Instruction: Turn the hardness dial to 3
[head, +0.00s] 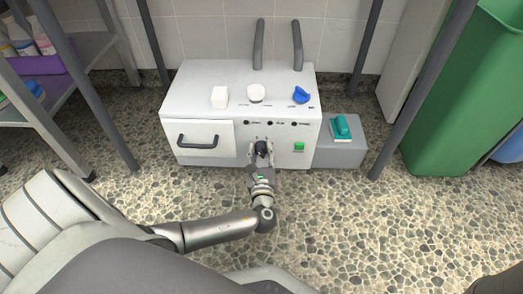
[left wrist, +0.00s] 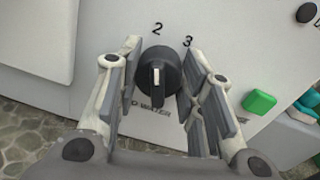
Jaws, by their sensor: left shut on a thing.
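The hardness dial (head: 261,147) is a dark round knob on the front of a white machine (head: 190,100). In the left wrist view the dial (left wrist: 158,70) carries a pale raised bar running roughly up and down in the picture. The numerals 2 and 3 show above it and to its upper right; the setting cannot be read surely. My left gripper (head: 262,153) is at the dial, its fingers (left wrist: 161,62) shut on it, one on each side. Part of the label below is hidden by the gripper. My right gripper is not in view.
The front has a drawer with a dark handle (head: 198,141) and a green button (head: 299,146). A grey box (head: 348,153) stands at right. Dark frame legs flank the machine.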

